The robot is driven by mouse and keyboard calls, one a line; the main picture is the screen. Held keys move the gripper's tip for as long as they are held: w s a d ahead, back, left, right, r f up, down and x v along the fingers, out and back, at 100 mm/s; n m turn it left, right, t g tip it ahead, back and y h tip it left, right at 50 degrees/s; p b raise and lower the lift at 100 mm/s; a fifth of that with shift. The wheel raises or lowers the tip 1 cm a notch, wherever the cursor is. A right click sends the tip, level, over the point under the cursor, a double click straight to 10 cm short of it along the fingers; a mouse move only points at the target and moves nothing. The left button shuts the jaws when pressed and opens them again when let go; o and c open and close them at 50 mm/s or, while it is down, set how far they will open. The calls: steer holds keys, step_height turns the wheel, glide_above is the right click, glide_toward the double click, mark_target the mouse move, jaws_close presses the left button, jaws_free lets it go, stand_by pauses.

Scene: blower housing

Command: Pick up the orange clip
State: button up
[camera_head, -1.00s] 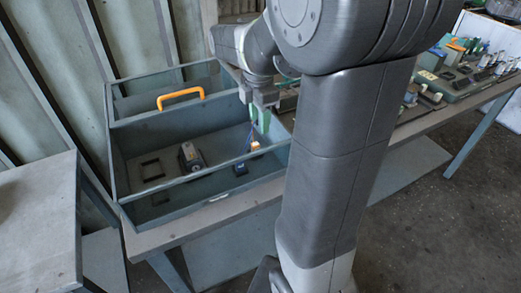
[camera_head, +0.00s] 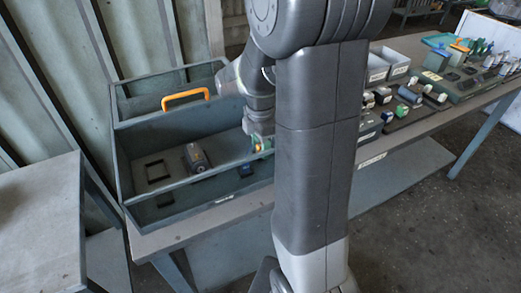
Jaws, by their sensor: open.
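My gripper (camera_head: 260,143) hangs low over the right part of the grey-green toolbox (camera_head: 124,150), partly hidden by my own arm. It is open; its fingertips are small and hard to make out. Small green and orange-yellow bits show right at it, too small to tell apart or to tell whether they touch it. A small orange piece (camera_head: 459,47) lies on the green tray at the far right, far from my gripper; I cannot tell if it is the orange clip.
The toolbox has an orange handle (camera_head: 185,97) and holds a dark grey device (camera_head: 196,157) and a small dark blue block (camera_head: 245,170). Grey bins (camera_head: 393,60) and a green tray (camera_head: 447,88) with several parts stand on the bench at right. A bare table (camera_head: 45,225) stands at left.

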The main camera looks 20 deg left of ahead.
steer(key=c, duration=0.9)
steer(key=shift+o, duration=0.2)
